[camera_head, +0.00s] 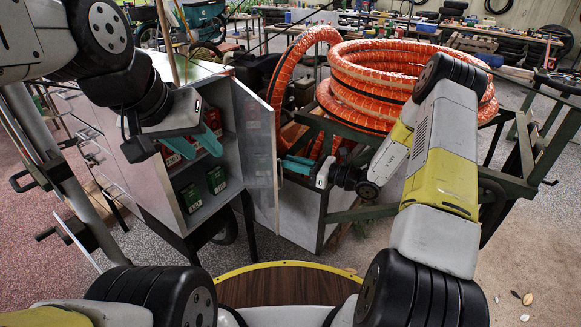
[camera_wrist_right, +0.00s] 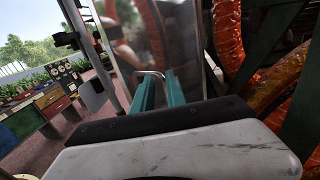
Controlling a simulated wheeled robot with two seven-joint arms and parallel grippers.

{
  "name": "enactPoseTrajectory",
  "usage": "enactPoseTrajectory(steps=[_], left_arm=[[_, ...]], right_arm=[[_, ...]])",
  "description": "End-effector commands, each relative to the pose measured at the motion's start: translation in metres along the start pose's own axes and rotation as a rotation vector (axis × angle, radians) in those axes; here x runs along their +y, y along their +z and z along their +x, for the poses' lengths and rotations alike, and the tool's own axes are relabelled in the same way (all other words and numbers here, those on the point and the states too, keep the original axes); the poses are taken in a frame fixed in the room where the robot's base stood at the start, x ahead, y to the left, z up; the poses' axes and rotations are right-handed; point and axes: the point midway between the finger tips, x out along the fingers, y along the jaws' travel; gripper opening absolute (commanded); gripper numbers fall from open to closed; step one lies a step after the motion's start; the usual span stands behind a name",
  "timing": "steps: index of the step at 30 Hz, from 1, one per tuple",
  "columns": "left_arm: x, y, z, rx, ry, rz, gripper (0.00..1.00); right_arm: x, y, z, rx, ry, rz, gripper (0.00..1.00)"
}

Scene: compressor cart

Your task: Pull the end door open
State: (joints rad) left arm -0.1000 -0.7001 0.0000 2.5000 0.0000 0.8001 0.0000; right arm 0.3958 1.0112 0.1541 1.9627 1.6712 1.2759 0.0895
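The end door (camera_head: 256,150) of the grey cabinet (camera_head: 187,76) stands swung out, with boxes showing inside. My right gripper (camera_head: 286,163) is at the door's outer face, its teal fingers close together. In the right wrist view, its fingertips (camera_wrist_right: 158,78) are closed around the door's bent metal handle (camera_wrist_right: 150,73); the exact contact is partly hidden. The door's grey panel also shows there (camera_wrist_right: 190,70). My left gripper (camera_head: 196,150) is at the cabinet opening, on the door's other side, with its teal fingers spread apart and nothing visible between them.
Green boxes (camera_head: 216,180) and red boxes stand on the cabinet shelves. A coil of orange hose (camera_head: 375,60) and a dark green frame (camera_head: 322,205) stand close on the door's right. A round wooden top (camera_head: 290,285) is in front. Open floor lies at the lower right.

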Motion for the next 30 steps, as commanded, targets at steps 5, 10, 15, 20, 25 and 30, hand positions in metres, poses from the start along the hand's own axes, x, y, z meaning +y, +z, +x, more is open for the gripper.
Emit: enactPoseTrajectory(steps=[5,10,15,20,25,30], left_arm=[[0.0,0.0,0.0,0.0,0.0,0.0,0.36],[0.0,0.0,0.0,0.0,0.0,0.0,0.36],[0.0,0.0,0.0,0.0,0.0,0.0,0.36],[0.0,0.0,0.0,0.0,0.0,0.0,0.36],[0.0,0.0,0.0,0.0,0.0,0.0,0.36],[0.0,0.0,0.0,0.0,0.0,0.0,0.36]], right_arm=[[0.042,0.004,-0.018,0.0,0.0,0.004,0.17],[0.073,0.008,-0.031,-0.001,0.0,0.002,0.17],[0.091,0.009,-0.039,-0.001,0.0,0.001,0.17],[0.097,0.01,-0.041,-0.001,0.0,-0.001,0.17],[0.097,0.01,-0.041,-0.001,0.0,-0.002,0.17],[0.099,0.015,-0.041,0.003,0.021,-0.022,0.0]])
